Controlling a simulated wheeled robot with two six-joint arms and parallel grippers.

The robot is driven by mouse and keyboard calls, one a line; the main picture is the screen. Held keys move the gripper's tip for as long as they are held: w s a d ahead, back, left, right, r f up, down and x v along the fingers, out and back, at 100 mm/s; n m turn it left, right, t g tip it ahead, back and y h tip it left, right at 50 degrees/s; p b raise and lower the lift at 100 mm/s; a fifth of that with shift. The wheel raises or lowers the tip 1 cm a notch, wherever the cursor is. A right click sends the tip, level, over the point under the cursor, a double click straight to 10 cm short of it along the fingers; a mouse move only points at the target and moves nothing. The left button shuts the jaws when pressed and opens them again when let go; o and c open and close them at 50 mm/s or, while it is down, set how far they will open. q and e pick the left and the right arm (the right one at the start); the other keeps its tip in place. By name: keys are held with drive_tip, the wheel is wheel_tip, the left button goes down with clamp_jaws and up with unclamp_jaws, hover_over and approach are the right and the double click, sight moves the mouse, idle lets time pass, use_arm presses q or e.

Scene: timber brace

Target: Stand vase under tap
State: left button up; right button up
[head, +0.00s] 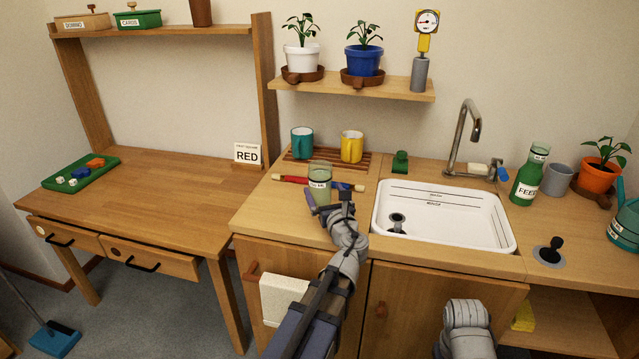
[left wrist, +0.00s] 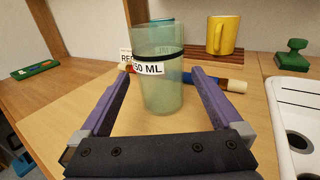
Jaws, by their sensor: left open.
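A translucent green vase (head: 320,182) with a black line and a label ending in "50 ML" stands upright at the left part of the sink counter. It also shows in the left wrist view (left wrist: 160,90). My left gripper (head: 328,198) is open, its purple fingers pointing at the vase, one to each side. I cannot tell how far the vase is between the fingers; no grip shows. The tap (head: 461,137) curves over the back of the white sink (head: 440,230), right of the vase. My right gripper is not in view; only part of that arm shows.
A red-and-blue rolled item (head: 290,179) lies behind the vase. Teal (head: 302,142) and yellow (head: 351,147) mugs stand on a slatted rack behind. A green stamp-like object (head: 400,162) stands left of the tap. A green "FEED" bottle (head: 529,178) stands right of the sink.

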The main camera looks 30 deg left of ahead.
sight(324, 190)
use_arm(q)
drive_tip(key=shift+v, duration=2.1)
